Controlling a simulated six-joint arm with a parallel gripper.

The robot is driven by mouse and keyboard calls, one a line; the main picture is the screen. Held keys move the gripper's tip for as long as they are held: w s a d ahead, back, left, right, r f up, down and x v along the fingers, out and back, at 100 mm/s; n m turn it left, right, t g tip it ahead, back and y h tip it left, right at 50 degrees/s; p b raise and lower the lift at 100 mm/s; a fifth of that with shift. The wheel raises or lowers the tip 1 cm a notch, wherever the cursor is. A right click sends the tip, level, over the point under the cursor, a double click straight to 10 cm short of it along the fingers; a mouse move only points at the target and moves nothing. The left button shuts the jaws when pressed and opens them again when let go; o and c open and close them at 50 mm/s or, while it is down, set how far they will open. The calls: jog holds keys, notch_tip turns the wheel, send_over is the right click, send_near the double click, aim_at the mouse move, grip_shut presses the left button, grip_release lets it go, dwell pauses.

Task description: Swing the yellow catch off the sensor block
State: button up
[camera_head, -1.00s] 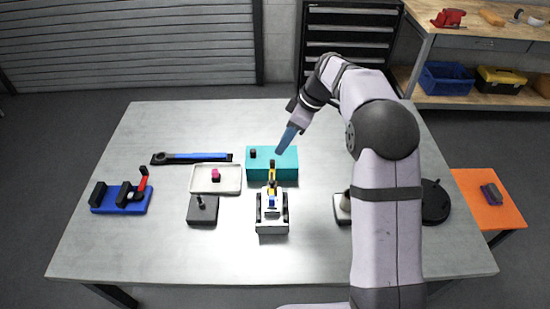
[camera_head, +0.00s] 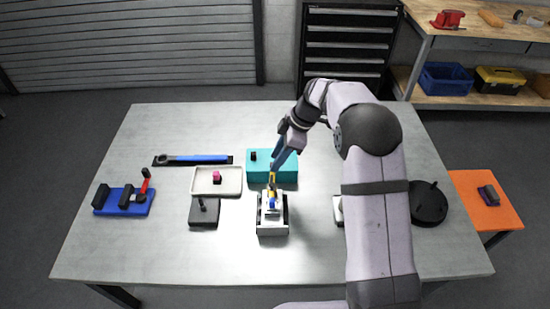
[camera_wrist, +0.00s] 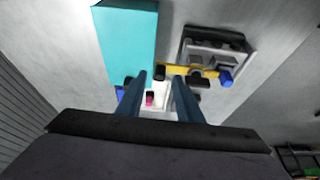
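The yellow catch (camera_head: 272,181) is a thin bar reaching from the light grey sensor block (camera_head: 273,224) toward the teal block (camera_head: 287,172). In the wrist view the yellow catch (camera_wrist: 185,69) runs sideways between the teal block (camera_wrist: 127,35) and the grey fixture (camera_wrist: 215,47), with a blue piece (camera_wrist: 226,78) at its right end and a dark knob (camera_wrist: 160,72) at its left. My gripper (camera_head: 274,167) points down over that left end. In the wrist view my gripper (camera_wrist: 160,76) is open, its blue fingers apart on either side of the knob. Contact cannot be told.
A white tray (camera_head: 231,191) with a pink knob and a dark grey box (camera_head: 204,215) stand left of the sensor block. A blue-handled tool (camera_head: 195,158) and a blue fixture (camera_head: 124,207) lie farther left. A black disc (camera_head: 428,204) stands right. The front table is clear.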

jog(key=shift+x, duration=1.1)
grip_shut()
